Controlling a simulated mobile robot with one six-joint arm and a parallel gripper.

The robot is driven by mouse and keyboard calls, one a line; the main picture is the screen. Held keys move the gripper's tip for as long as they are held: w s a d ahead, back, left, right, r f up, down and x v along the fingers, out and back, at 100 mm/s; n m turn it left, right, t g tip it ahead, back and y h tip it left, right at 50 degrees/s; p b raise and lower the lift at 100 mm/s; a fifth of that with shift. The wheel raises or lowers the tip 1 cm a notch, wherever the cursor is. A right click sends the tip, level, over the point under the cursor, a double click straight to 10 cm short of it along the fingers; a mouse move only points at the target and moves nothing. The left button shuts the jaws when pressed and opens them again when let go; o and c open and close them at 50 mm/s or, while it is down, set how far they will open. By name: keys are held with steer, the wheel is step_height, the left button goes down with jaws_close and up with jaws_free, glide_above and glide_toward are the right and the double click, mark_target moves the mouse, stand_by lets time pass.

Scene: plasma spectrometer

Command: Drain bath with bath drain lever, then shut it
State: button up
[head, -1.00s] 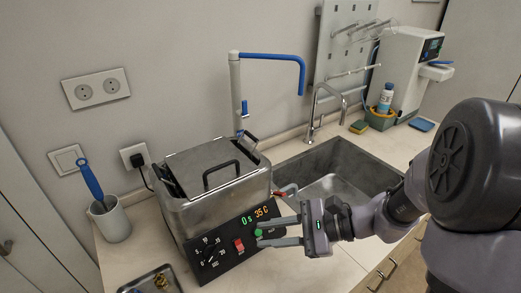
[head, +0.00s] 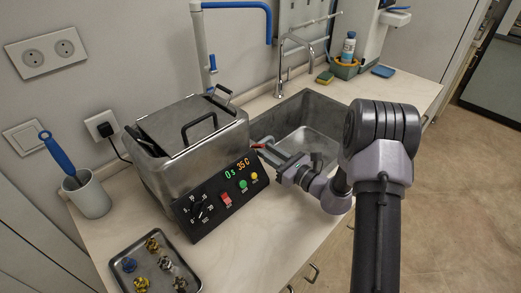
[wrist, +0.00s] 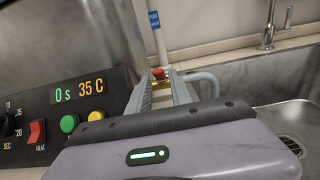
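The bath (head: 205,150) is a steel tank with a lid and a black control panel reading "0 s 35 C". The red bath drain lever (head: 259,146) is on its right side, by the sink. In the wrist view the lever (wrist: 160,73) shows as a small red end with yellow beneath it, between and just beyond my fingertips. My gripper (head: 265,150) is beside the bath's right side, its fingers pointing at the lever. The fingers are apart in the wrist view (wrist: 161,80). I cannot tell whether they touch the lever. The drain outlet is not clearly visible.
The sink (head: 315,140) with a tap (head: 282,65) lies right of the bath. The panel's green button (head: 243,185) and yellow button (head: 254,176) are close to my gripper. A metal tray (head: 195,283) of small parts and a cup (head: 90,200) stand to the left.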

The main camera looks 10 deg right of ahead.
mark_target(260, 145)
steer(key=shift+x, duration=1.8)
steer(key=shift+c, duration=0.3)
jaws_close()
steer(key=shift+r, duration=0.15)
